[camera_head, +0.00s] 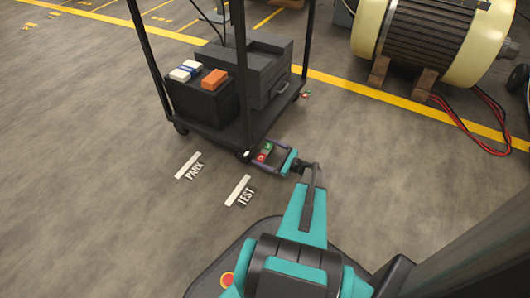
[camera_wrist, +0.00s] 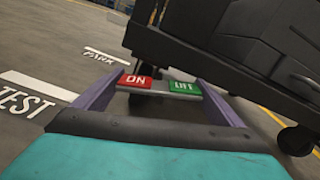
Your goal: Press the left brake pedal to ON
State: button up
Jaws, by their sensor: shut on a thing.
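The left brake pedal (camera_head: 264,152) is a small plate at the near lower corner of the black cart (camera_head: 222,137), by a caster. In the wrist view the pedal (camera_wrist: 159,85) shows a red ON half on the left and a green OFF half on the right. My gripper (camera_head: 268,156) reaches the pedal from the lower right. In the wrist view its two purple-sided fingers (camera_wrist: 161,92) stand at the pedal's left and right ends, shut on it. The pedal's tilt is too small to tell.
Another small red and green pedal (camera_head: 306,94) is at the cart's right corner. Floor labels PARK (camera_head: 194,171) and TEST (camera_head: 245,196) lie left of my arm. A large motor (camera_head: 430,40) stands on wooden blocks behind right, with red cables (camera_head: 470,140). The floor at left is clear.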

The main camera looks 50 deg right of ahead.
jog(key=o, duration=0.8)
jog(key=shift+s, duration=0.15)
jog(key=p+v, duration=0.5)
jog(key=v, duration=0.8)
jog(key=shift+s+d, duration=0.1)
jog(key=shift+s, duration=0.25)
